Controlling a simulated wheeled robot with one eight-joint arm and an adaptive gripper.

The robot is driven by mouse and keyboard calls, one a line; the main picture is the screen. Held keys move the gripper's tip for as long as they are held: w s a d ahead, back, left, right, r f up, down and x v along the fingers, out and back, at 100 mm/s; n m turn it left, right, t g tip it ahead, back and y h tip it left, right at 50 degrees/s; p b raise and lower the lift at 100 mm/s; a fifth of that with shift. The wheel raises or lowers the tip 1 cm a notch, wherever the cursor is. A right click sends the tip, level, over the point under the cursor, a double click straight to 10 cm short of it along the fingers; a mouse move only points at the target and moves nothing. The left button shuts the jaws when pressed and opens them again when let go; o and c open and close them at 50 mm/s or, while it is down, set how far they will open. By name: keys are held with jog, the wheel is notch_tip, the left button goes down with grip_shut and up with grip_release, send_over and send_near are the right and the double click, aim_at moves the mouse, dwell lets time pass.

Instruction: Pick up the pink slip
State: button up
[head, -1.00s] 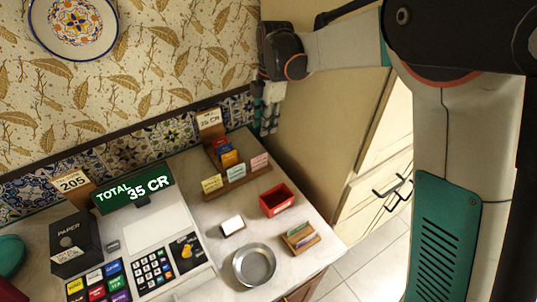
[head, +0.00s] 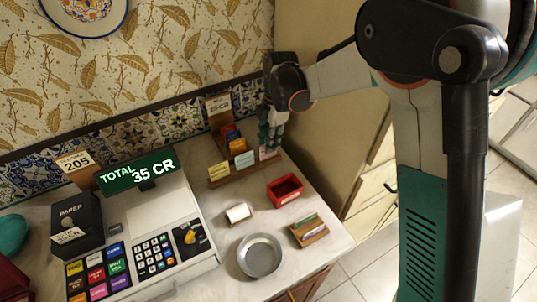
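The pink slip (head: 269,154) stands at the right end of the front row of a wooden rack (head: 238,174) on the counter. A yellow slip (head: 219,171) and a pale green slip (head: 244,160) stand to its left in the same row. My gripper (head: 268,147) points down from above, with its fingertips at the pink slip's upper edge, and hides part of it. I cannot tell whether the fingers touch the slip or how far apart they are.
A red tray (head: 285,189), a small wooden holder (head: 309,230), a round metal dish (head: 259,256) and a white roll (head: 238,212) lie in front of the rack. The cash register (head: 160,232) stands left. A tall cabinet side is close right of my gripper.

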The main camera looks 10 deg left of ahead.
notch_tip(320, 180, down, 3)
jog(key=shift+s+a+r+b, duration=0.1)
jog(key=shift+r+b, duration=0.05)
jog(key=shift+b, duration=0.15)
jog(key=shift+r, duration=0.1)
jog(key=shift+c, duration=0.6)
grip_shut()
notch_tip(320, 180, up, 25)
jog(key=p, duration=0.9)
